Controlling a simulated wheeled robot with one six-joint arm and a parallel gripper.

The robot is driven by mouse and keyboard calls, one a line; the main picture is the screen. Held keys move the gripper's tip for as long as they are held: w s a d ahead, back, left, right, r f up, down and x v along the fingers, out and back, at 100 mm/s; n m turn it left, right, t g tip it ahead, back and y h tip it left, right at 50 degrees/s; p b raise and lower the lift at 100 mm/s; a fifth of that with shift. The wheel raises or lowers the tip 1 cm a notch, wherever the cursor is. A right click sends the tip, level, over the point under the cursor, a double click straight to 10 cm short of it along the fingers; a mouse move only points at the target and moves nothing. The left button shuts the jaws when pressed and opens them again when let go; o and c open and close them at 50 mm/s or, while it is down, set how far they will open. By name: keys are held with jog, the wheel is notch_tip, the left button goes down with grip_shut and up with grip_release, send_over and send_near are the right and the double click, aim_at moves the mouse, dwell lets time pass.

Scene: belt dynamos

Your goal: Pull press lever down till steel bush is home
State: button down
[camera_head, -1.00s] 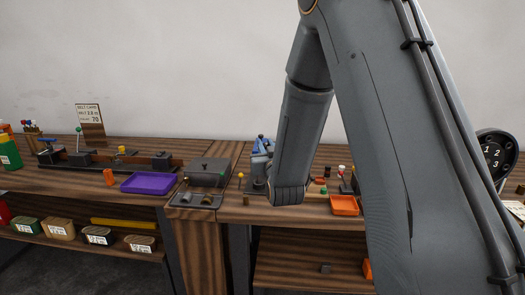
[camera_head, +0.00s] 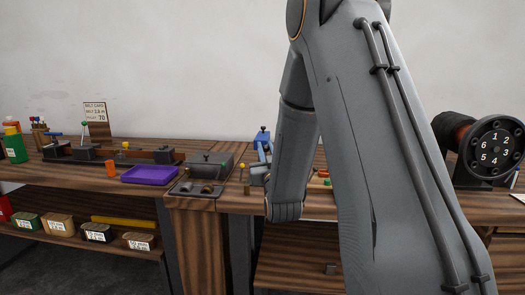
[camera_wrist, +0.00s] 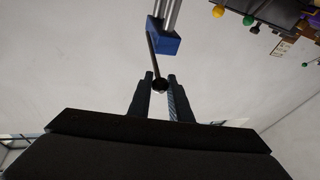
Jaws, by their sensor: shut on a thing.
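The press shows as a blue body (camera_head: 262,137) on the bench, partly behind my arm in the head view. In the wrist view its blue head (camera_wrist: 163,38) is ahead of my gripper, with bright metal posts above it. The press lever (camera_wrist: 153,55) is a thin dark rod running from beside that head to a dark round knob. My gripper (camera_wrist: 160,88) is shut on the lever's knob, one finger on each side. The fingers are hidden behind my arm in the head view. I cannot make out the steel bush or how deep it sits.
A dark box fixture (camera_head: 212,165) and a purple tray (camera_head: 150,175) stand left of the press. A belt rig (camera_head: 95,152) lies farther left. A numbered dial (camera_head: 497,148) stands at the right. The lower shelf holds several labelled bins (camera_head: 97,233).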

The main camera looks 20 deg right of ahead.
jog(key=shift+s+f+b, duration=0.15)
jog(key=shift+f+b, duration=0.35)
jog(key=shift+f, duration=0.7)
jog(key=c, duration=1.6)
grip_release()
jog(key=shift+r, duration=0.2)
jog(key=b+v, duration=0.1)
jog(key=v, duration=0.6)
jog(key=shift+s+a+f, duration=0.1)
jog(key=shift+s, duration=0.25)
